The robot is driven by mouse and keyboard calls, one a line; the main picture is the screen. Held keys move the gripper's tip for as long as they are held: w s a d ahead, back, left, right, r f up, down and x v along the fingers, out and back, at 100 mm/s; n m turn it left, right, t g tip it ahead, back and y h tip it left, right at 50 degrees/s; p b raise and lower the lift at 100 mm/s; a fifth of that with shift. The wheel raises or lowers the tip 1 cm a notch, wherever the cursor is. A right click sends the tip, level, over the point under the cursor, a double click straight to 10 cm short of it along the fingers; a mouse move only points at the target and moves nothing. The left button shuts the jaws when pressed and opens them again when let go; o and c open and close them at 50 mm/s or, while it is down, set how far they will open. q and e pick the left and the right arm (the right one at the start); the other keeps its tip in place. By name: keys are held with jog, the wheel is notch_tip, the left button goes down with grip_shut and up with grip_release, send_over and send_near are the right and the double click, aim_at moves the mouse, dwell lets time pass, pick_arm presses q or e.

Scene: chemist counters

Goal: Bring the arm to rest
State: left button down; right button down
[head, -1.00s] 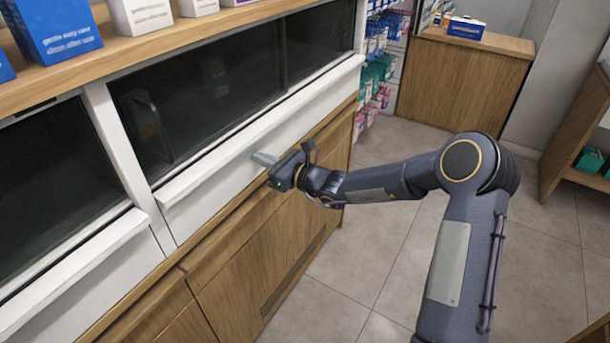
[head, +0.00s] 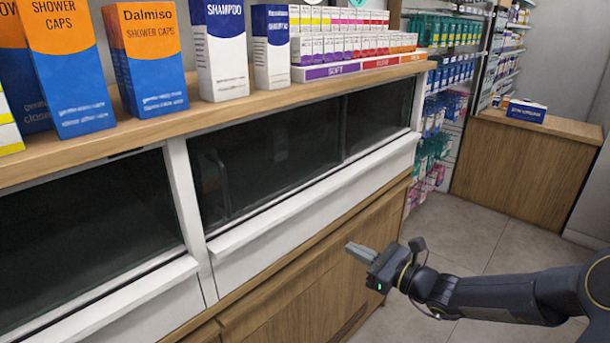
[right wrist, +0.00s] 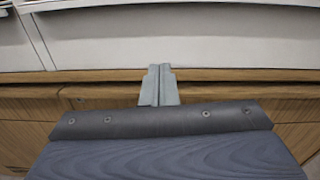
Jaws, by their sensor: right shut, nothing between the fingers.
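My right gripper (head: 361,252) reaches in from the lower right in the head view, in front of the counter's wooden lower part. Its two grey fingers are together with nothing between them. The right wrist view also shows the closed fingers (right wrist: 159,86), pointing at the wooden edge below the white panel. I cannot tell the exact gap to the counter. My left gripper is not in view.
The counter (head: 330,218) with dark glass fronts runs along the left. Orange-blue shower caps boxes (head: 150,58), shampoo boxes (head: 220,50) and several small cartons stand on its top. A wooden cabinet (head: 520,165) stands at the back right. Tiled floor (head: 455,235) lies open between them.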

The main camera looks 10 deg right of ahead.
jog(key=s+a+r+n+g+p, duration=0.1)
jog(key=s+a+r+n+g, duration=0.25)
jog(key=s+n, duration=0.45)
jog(key=s+a+r+n+g+p, duration=0.1)
jog(key=s+a+r+n+g, duration=0.2)
jog(key=s+n, duration=0.55)
jog(key=s+d+f+n+h+p, duration=0.1)
jog(key=s+d+n+h, duration=0.3)
jog(key=s, duration=0.4)
jog(key=s+d+f+n+h, duration=0.3)
jog(key=s+d+n+h, duration=0.1)
jog(key=s, duration=0.4)
jog(key=shift+d+f+g+p, duration=0.25)
jog(key=shift+d+g+p, duration=0.15)
jog(key=shift+d, duration=0.2)
jog(key=shift+n, duration=0.25)
